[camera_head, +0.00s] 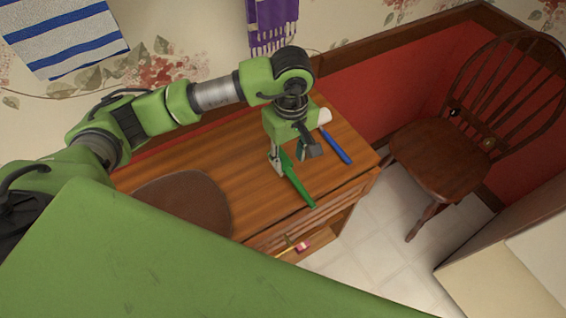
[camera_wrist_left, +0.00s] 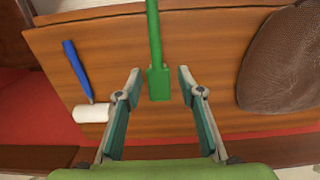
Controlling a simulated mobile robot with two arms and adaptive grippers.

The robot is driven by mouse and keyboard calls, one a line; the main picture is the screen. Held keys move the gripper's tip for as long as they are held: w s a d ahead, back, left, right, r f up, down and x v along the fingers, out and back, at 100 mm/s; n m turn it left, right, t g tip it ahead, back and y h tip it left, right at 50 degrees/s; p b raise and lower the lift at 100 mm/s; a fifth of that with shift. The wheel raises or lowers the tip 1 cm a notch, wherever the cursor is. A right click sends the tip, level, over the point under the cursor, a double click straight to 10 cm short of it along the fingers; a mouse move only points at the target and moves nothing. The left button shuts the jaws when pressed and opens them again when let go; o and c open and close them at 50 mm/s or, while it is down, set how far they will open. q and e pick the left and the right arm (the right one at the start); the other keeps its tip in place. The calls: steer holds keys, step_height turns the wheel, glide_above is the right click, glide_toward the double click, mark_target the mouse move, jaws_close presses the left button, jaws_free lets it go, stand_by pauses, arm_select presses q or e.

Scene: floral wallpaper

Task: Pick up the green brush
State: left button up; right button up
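The green brush (camera_head: 299,186) lies on top of the wooden cabinet, its long handle pointing toward the front edge. In the left wrist view the brush (camera_wrist_left: 155,50) runs down from the top, with its wider end (camera_wrist_left: 159,84) between the fingers. My left gripper (camera_head: 293,158) is above the brush, pointing down. In the left wrist view the left gripper (camera_wrist_left: 158,82) is open, a finger on each side of the brush with gaps. The height between fingertips and cabinet top is hard to tell. My right gripper is not in view.
A blue-handled tool with a white roller-like end (camera_head: 338,147) lies right of the brush. A brown rounded woven object (camera_head: 190,200) is on the cabinet's left. A wooden chair (camera_head: 440,155) stands at right. Below the cabinet top (camera_head: 245,165) is a small pink-and-yellow item (camera_head: 302,247).

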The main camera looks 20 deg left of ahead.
mark_target(290, 171)
arm_select(q)
steer(key=f, duration=0.2)
steer(key=shift+w+a+f, duration=0.1)
steer(key=shift+a+f, duration=0.1)
steer(key=shift+f, duration=0.1)
steer(key=shift+d+f+p, duration=0.2)
steer(key=shift+f+p, duration=0.6)
steer(key=shift+f, duration=0.1)
steer(key=f, duration=0.1)
steer(key=f+p, duration=0.1)
steer(key=f, duration=0.1)
steer(key=shift+w+f, duration=0.2)
steer(key=shift+f, duration=0.25)
jaws_close()
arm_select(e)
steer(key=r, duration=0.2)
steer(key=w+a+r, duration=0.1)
